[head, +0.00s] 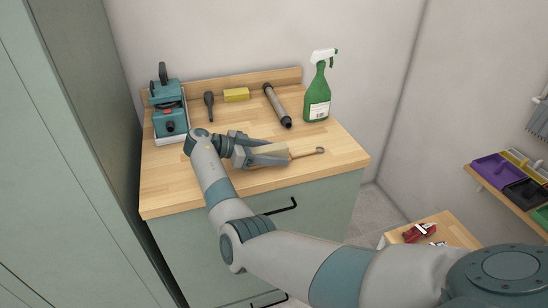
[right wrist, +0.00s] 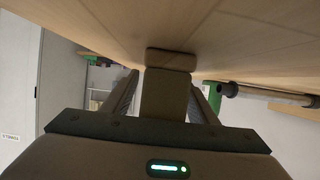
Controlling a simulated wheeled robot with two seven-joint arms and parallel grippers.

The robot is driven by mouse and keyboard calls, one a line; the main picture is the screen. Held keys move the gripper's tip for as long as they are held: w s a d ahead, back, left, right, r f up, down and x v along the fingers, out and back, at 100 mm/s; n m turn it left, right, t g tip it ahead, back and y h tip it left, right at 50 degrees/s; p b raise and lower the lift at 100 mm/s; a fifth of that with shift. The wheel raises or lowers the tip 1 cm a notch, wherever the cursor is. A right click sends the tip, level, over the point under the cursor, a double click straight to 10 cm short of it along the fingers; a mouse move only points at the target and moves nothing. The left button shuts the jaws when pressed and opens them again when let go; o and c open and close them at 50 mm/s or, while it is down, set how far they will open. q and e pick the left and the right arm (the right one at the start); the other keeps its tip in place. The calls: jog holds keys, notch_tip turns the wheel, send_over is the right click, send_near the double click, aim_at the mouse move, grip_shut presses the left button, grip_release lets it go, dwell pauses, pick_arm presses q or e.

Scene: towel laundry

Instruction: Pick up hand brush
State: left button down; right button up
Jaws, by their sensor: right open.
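The hand brush lies on the wooden worktop (head: 180,188), near its front edge. Its pale block (head: 268,149) sits between the fingers of my right gripper (head: 270,152), and its thin handle with a looped end (head: 319,150) points right. In the right wrist view the brush block (right wrist: 167,92) stands between the two spread fingers of the right gripper (right wrist: 165,95), close to the worktop. The jaws are open around it; part of the brush is hidden by the fingers. My left gripper is not in view.
A teal machine (head: 170,112) stands at the worktop's left. A dark tool (head: 209,105), a yellow block (head: 236,95) and a grey tube (head: 277,105) lie behind the gripper. A green spray bottle (head: 318,92) stands at the back right. The front left worktop is clear.

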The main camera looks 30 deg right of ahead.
jog(key=shift+d, duration=0.1)
dwell(0.4)
jog(key=c, duration=1.2)
jog(key=shift+c, duration=0.2)
jog(key=shift+r, duration=0.1)
